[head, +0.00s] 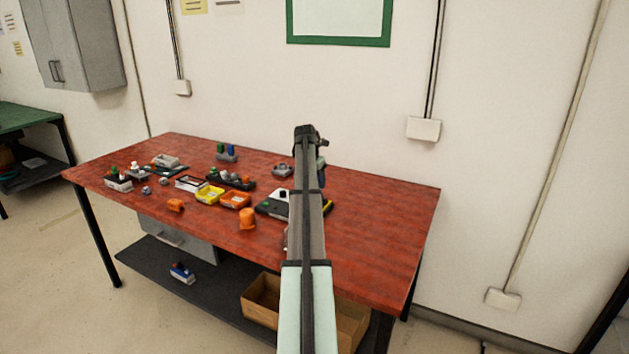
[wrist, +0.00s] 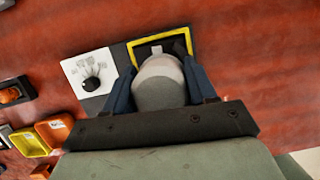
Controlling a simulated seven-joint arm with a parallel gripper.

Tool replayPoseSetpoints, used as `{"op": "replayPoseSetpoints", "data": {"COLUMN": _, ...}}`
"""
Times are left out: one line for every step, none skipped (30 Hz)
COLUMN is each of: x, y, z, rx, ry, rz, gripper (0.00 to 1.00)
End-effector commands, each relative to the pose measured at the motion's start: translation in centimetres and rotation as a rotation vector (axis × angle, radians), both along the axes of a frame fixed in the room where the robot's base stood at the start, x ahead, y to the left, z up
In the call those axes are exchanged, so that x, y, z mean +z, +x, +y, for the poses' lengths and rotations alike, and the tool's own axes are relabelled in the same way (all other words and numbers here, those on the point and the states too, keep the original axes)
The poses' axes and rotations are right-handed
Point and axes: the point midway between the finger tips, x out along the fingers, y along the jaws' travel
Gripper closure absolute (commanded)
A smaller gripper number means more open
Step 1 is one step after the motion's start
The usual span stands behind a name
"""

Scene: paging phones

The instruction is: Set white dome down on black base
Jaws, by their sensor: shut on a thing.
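The white dome (wrist: 160,84) shows pale grey-white in the wrist view, between the two blue fingers of my gripper (wrist: 160,78). My gripper is shut on it. Beyond the dome is a black base (wrist: 120,52) carrying a white panel with a black knob (wrist: 91,80) and a yellow-edged black square (wrist: 151,45). The dome overlaps the near part of the yellow-edged square in the picture. I cannot tell whether it touches the base. In the head view my arm hides the dome and part of the base (head: 268,207).
A yellow bin (head: 209,196) and an orange bin (head: 235,201) stand left of the base on the red table (head: 385,230). Several small parts lie farther left. The table's right side is clear.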

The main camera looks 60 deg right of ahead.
Motion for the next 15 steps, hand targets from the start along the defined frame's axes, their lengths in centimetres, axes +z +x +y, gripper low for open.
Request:
{"op": "replayPoseSetpoints", "data": {"x": 0.01, "y": 0.0, "z": -0.01, "rx": 0.0, "ry": 0.0, "rz": 0.0, "gripper": 0.74}}
{"op": "replayPoseSetpoints", "data": {"x": 0.01, "y": 0.0, "z": -0.01, "rx": 0.0, "ry": 0.0, "rz": 0.0, "gripper": 0.74}}
{"op": "replayPoseSetpoints", "data": {"x": 0.01, "y": 0.0, "z": -0.01, "rx": 0.0, "ry": 0.0, "rz": 0.0, "gripper": 0.74}}
{"op": "replayPoseSetpoints", "data": {"x": 0.01, "y": 0.0, "z": -0.01, "rx": 0.0, "ry": 0.0, "rz": 0.0, "gripper": 0.74}}
{"op": "replayPoseSetpoints", "data": {"x": 0.01, "y": 0.01, "z": -0.01, "rx": 0.0, "ry": 0.0, "rz": 0.0, "gripper": 0.74}}
{"op": "replayPoseSetpoints", "data": {"x": 0.0, "y": 0.0, "z": -0.01, "rx": 0.0, "ry": 0.0, "rz": 0.0, "gripper": 0.74}}
{"op": "replayPoseSetpoints", "data": {"x": -0.01, "y": 0.0, "z": 0.0, "rx": 0.0, "ry": 0.0, "rz": 0.0, "gripper": 0.74}}
{"op": "replayPoseSetpoints", "data": {"x": -0.01, "y": 0.0, "z": 0.0, "rx": 0.0, "ry": 0.0, "rz": 0.0, "gripper": 0.74}}
{"op": "replayPoseSetpoints", "data": {"x": -0.05, "y": 0.0, "z": -0.01, "rx": 0.0, "ry": 0.0, "rz": 0.0, "gripper": 0.74}}
{"op": "replayPoseSetpoints", "data": {"x": -0.07, "y": 0.0, "z": 0.0, "rx": 0.0, "ry": 0.0, "rz": 0.0, "gripper": 0.74}}
{"op": "replayPoseSetpoints", "data": {"x": -0.11, "y": 0.0, "z": 0.0, "rx": 0.0, "ry": 0.0, "rz": 0.0, "gripper": 0.74}}
{"op": "replayPoseSetpoints", "data": {"x": -0.18, "y": 0.0, "z": 0.0, "rx": 0.0, "ry": 0.0, "rz": 0.0, "gripper": 0.74}}
{"op": "replayPoseSetpoints", "data": {"x": -0.23, "y": 0.0, "z": 0.0, "rx": 0.0, "ry": 0.0, "rz": 0.0, "gripper": 0.74}}
{"op": "replayPoseSetpoints", "data": {"x": -0.29, "y": 0.0, "z": 0.0, "rx": 0.0, "ry": 0.0, "rz": 0.0, "gripper": 0.74}}
{"op": "replayPoseSetpoints", "data": {"x": -0.39, "y": 0.0, "z": 0.01, "rx": 0.0, "ry": 0.0, "rz": 0.0, "gripper": 0.74}}
